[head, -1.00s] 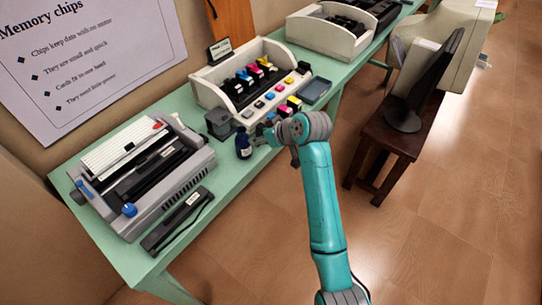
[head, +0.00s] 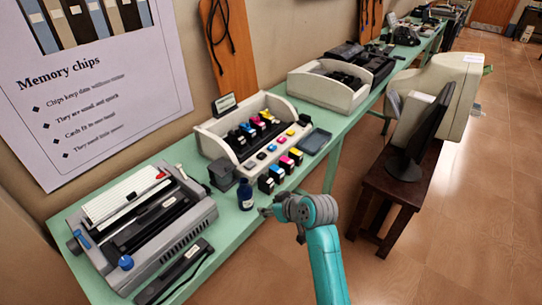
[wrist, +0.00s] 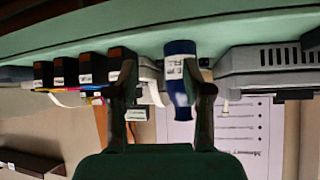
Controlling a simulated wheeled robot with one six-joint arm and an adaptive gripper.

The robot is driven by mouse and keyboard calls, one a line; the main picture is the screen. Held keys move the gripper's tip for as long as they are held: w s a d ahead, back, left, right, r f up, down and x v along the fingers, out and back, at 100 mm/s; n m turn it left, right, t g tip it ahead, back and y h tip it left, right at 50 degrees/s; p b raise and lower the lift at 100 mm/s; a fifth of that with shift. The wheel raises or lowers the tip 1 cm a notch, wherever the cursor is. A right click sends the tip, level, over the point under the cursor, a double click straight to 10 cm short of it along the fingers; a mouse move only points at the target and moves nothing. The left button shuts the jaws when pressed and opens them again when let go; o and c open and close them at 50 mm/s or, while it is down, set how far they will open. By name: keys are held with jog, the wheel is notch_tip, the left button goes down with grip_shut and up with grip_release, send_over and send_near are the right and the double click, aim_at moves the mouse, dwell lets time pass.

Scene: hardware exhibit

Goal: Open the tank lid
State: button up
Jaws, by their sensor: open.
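A small dark blue bottle (head: 245,194) with a white label stands upright on the green table, near its front edge. No part clearly marked as a tank lid shows; a dark grey box (head: 222,174) stands just behind the bottle, and I cannot tell if it is the tank. My gripper (head: 266,212) is just to the right of and in front of the bottle, open and apparently empty. In the upside-down wrist view the bottle (wrist: 179,68) appears between my spread fingers, closer to the right one. Its depth relative to my fingertips is unclear.
Ink cartridges (head: 279,171) stand right of the bottle, before a white printer tray (head: 212,143). A grey binding machine (head: 181,229) and a black bar (head: 172,275) lie left. A grey dish (head: 316,141) sits right. A brown stool (head: 408,190) bearing a monitor stands right.

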jog(key=s+d+f+m+t+h, duration=0.1)
jog(key=s+d+f+m, duration=0.1)
jog(key=s+d+f, duration=0.45)
jog(key=s+d+f+m+t+h, duration=0.1)
jog(key=s+d+f, duration=0.15)
jog(key=s, duration=0.75)
jog(key=s+d+f+m+t+h, duration=0.15)
jog(key=s+d+f, duration=0.3)
jog(key=s, duration=0.45)
jog(key=s+d+r+m+t+h, duration=0.1)
jog(key=s+d+r+t, duration=0.1)
jog(key=s+r, duration=0.5)
jog(key=s+d+r+m+t+h, duration=0.1)
jog(key=s+r, duration=0.7)
jog(key=s, duration=1.1)
jog(key=shift+s+d+r+m+t+h, duration=0.15)
jog(key=shift+s+d+m+t+h, duration=0.3)
jog(key=shift+d, duration=0.7)
jog(key=shift+r, duration=0.3)
jog(key=c, duration=0.3)
